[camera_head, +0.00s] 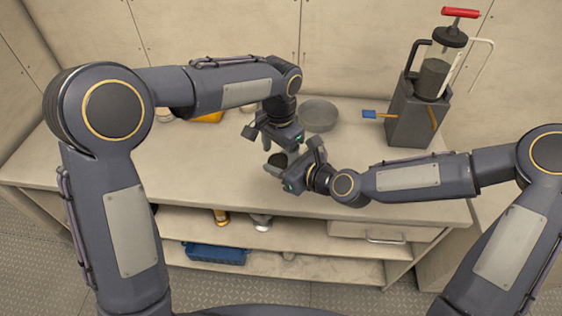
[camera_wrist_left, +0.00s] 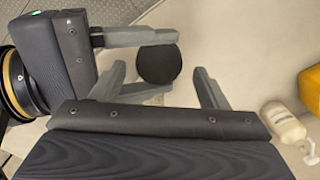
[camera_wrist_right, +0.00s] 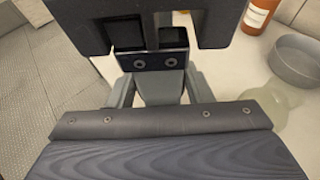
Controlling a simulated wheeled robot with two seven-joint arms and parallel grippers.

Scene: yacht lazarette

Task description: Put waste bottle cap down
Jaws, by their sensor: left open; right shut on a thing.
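A black round cap (camera_head: 278,160), which I take to be the waste bottle cap, is at my right gripper (camera_head: 280,164) over the front of the counter. The right gripper is shut on it. The cap also shows in the left wrist view (camera_wrist_left: 158,64) beside the right gripper's grey fingers. My left gripper (camera_head: 283,143) is open, just behind and above the cap, its fingers on the near side of the cap in its own view (camera_wrist_left: 165,85). The two grippers are very close together. The cap is hidden in the right wrist view, and its contact with the counter cannot be told.
A round grey bowl (camera_head: 319,117) stands behind the grippers. A pump canister with a red handle (camera_head: 435,78) stands in a dark holder (camera_head: 408,120) at right. A white bottle (camera_wrist_left: 285,122) and yellow object (camera_wrist_left: 312,88) lie leftward. Open shelves hold a blue tray (camera_head: 215,254).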

